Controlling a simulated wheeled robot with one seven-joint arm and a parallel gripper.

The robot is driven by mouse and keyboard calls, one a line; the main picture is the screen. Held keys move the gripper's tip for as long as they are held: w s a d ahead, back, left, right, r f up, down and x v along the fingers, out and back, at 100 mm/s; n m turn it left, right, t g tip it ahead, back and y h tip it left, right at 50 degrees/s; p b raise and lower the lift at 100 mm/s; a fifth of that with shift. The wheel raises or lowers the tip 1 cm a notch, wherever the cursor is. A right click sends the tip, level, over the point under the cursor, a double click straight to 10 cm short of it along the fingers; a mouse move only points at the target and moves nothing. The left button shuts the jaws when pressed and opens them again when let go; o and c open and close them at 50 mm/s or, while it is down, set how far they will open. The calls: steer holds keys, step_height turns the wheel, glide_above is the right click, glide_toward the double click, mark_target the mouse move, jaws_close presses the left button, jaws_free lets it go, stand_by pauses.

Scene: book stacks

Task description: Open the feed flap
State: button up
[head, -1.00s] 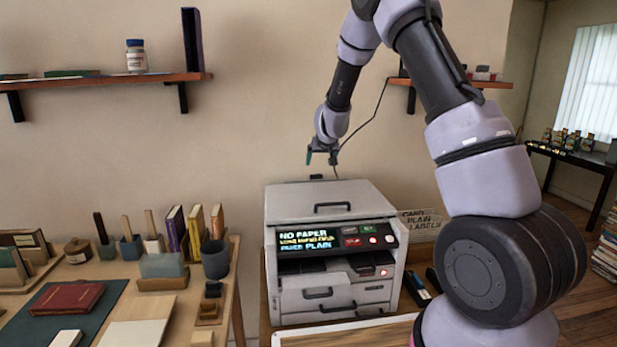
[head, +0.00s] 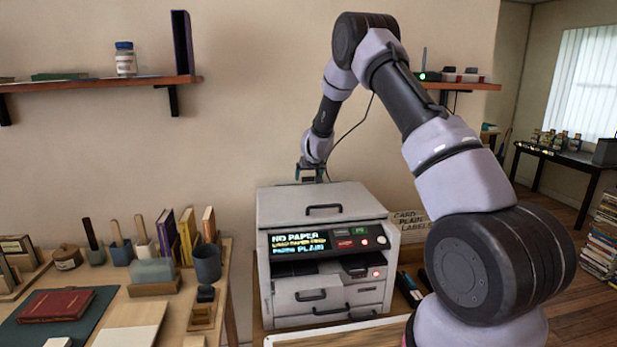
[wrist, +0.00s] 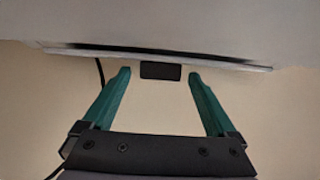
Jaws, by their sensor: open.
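The grey printer (head: 320,205) stands on a low stand, and its display (head: 299,245) reads "NO PAPER" and "PLAIN". Its top panel with a black handle (head: 323,209) lies flat and shut. My gripper (head: 309,180) hangs at the printer's rear top edge, partly hidden in the head view. In the wrist view, my gripper (wrist: 158,72) is open, with teal fingers on either side of a small black tab (wrist: 160,71). The tab sits below a dark slit along a pale edge. I cannot tell whether it belongs to the feed flap or whether the fingers touch anything.
The wall is close behind the printer, with a dark cable near my gripper. A shelf (head: 100,82) hangs at left; another (head: 465,86) is behind my arm. A desk (head: 120,310) with books and tools stands at left. A box of labels (head: 410,224) is right of the printer.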

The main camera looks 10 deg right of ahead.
steer(key=c, duration=1.4)
steer(key=shift+o, duration=0.2)
steer(key=shift+w+a+r+g, duration=0.1)
steer(key=shift+w+r+g, duration=0.1)
steer(key=shift+g, duration=0.1)
steer(key=shift+w+r+g, duration=0.2)
steer(key=shift+w+g, duration=0.15)
steer(key=shift+g, duration=0.4)
steer(key=shift+w+r+g, duration=0.15)
steer(key=shift+w+g, duration=0.2)
steer(key=shift+g, duration=0.4)
steer(key=shift+w+r+g, duration=0.1)
steer(key=shift+w+g, duration=0.4)
steer(key=shift+g, duration=0.4)
steer(key=shift+w+r+g, duration=0.1)
steer(key=shift+w+g, duration=0.35)
steer(key=shift+g, duration=0.45)
steer(key=shift+w+g, duration=0.1)
steer(key=shift+g, duration=0.2)
steer(key=o, duration=1.4)
steer(key=shift+f, duration=0.1)
steer(key=shift+c, duration=0.2)
